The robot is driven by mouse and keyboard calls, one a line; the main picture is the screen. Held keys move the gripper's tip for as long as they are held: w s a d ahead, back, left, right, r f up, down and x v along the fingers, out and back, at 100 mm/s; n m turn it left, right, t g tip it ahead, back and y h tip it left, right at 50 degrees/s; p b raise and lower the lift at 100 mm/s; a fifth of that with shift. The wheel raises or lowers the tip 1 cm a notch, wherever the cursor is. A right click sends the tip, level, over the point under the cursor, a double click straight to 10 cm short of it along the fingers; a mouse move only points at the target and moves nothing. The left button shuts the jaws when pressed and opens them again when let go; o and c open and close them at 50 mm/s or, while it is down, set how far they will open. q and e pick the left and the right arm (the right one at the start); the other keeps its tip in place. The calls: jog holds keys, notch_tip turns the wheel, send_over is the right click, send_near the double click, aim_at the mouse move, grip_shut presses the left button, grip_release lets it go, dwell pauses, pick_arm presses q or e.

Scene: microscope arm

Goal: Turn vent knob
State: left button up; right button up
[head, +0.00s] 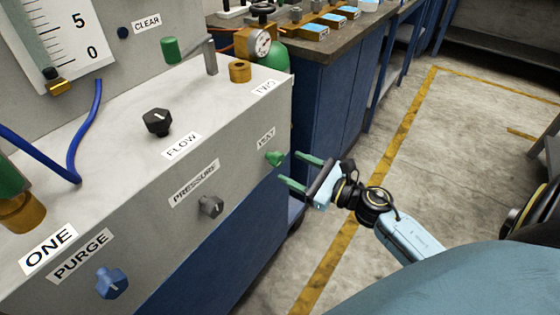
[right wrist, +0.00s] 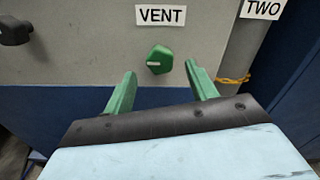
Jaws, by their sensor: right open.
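The vent knob (head: 274,158) is a small green knob on the grey front panel, below the VENT label (head: 266,137). In the right wrist view the knob (right wrist: 159,60) carries a white pointer line and sits under its label (right wrist: 161,15). My right gripper (head: 297,170) is open, its two green fingers pointing at the panel just right of the knob in the head view. In the right wrist view the fingertips (right wrist: 161,73) lie on either side of and slightly below the knob, with nothing between them. Contact with the knob is not visible. My left gripper is not in view.
The black flow knob (head: 157,121) is on the sloped top. A blue workbench (head: 335,95) stands behind. The floor (head: 400,160) to the right is open.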

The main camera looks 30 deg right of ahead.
aim_at(281, 162)
jog(key=x, duration=0.5)
jog(key=c, duration=1)
